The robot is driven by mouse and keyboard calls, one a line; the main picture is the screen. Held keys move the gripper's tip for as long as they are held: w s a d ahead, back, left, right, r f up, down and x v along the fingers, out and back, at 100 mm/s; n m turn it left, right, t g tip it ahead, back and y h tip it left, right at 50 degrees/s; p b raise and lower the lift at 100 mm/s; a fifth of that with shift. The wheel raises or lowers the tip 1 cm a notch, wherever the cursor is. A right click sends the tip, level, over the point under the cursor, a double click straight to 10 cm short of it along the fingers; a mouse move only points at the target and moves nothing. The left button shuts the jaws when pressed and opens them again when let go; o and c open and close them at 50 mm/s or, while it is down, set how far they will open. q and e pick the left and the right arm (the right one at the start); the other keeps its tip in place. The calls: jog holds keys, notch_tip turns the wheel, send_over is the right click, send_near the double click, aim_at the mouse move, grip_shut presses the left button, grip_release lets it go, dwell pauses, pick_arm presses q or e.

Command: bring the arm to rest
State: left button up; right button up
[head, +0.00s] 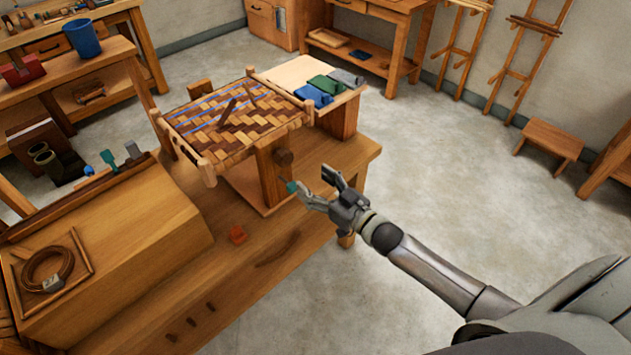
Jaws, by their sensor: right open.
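My right arm (440,280) comes in from the lower right and reaches toward the workbench. My right gripper (310,186) is open, with its fingers spread and nothing seen between them. It is in front of the right edge of the workbench (330,160), to the right of the wooden stand under the woven bark seat (240,118). The seat has a light and dark strip pattern with blue lines, and a few loose dark sticks lie on it. I cannot tell whether the gripper touches anything. My left gripper is not in view.
A side board (300,70) holds folded blue, green and grey cloths. A wooden box (110,250) with a coiled cord (47,268) fills the bench's left. The floor (440,160) to the right is clear up to a stool (549,138).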

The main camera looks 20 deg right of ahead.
jog(key=s+d+f+m+g+h+b, duration=0.15)
jog(key=s+f, duration=0.35)
jog(key=f, duration=0.6)
jog(key=s+d+f+g+h, duration=0.1)
jog(key=s+f+g+h, duration=0.15)
jog(key=s+f, duration=0.6)
jog(key=s+d+f+g+h+b, duration=0.1)
jog(key=s+d+f+g, duration=0.15)
jog(key=f, duration=1.15)
jog(key=s+a+f+g, duration=0.2)
jog(key=s+f, duration=0.4)
jog(key=s, duration=0.5)
jog(key=s+a+f+g+b, duration=0.1)
jog(key=s+f+g, duration=0.3)
jog(key=s, duration=0.7)
jog(key=s+a+f+g+h+b, duration=0.1)
jog(key=s+a+f+g, duration=0.1)
jog(key=s+f, duration=0.5)
jog(key=s+g, duration=0.1)
jog(key=s, duration=0.3)
jog(key=shift+a+f, duration=0.3)
